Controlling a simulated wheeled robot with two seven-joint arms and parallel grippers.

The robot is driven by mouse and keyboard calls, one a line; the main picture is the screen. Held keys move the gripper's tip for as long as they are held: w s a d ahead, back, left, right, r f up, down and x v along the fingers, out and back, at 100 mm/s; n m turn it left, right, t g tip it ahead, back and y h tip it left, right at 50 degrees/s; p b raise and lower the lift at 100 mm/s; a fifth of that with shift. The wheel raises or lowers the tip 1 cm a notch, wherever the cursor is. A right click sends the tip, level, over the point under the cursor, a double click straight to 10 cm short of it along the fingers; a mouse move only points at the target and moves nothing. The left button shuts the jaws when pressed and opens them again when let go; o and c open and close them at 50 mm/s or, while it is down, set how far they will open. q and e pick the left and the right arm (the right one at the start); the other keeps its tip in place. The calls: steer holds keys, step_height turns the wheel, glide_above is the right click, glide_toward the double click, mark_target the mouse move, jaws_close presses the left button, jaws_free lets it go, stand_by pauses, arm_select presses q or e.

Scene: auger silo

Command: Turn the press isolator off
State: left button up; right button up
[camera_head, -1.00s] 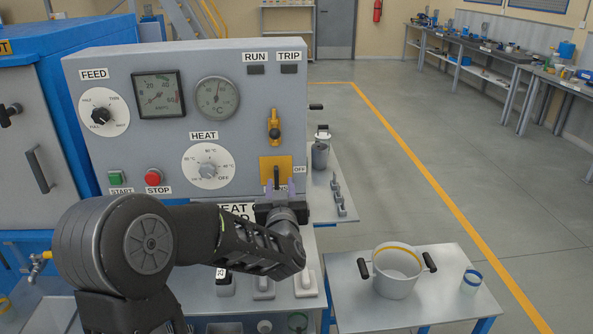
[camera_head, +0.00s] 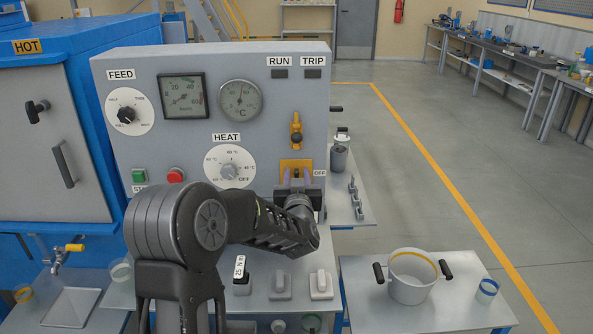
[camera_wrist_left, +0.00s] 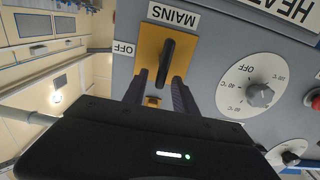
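The press isolator is a black lever handle (camera_wrist_left: 167,62) on a yellow plate (camera_head: 297,164) at the lower right of the grey control panel. In the left wrist view, a MAINS label and an OFF label sit beside the plate. The handle stands nearly upright on the panel, not turned toward the OFF label at its right in the head view. My left gripper (camera_wrist_left: 160,78) is at the plate, its two fingers apart on either side of the handle's end, with gaps visible. It also shows in the head view (camera_head: 296,180), partly hiding the plate. My right gripper is out of view.
The panel (camera_head: 145,83) also has a yellow latch (camera_head: 296,130), a heat dial (camera_head: 231,168), a feed dial (camera_head: 127,115) and a red stop button (camera_head: 176,175). A pot (camera_head: 411,278) and a cup (camera_head: 486,290) stand on a low table at right. Floor beyond is clear.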

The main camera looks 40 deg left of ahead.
arm_select(q)
steer(key=shift+w+a, duration=0.4)
steer(key=shift+w, duration=0.15)
jaws_close()
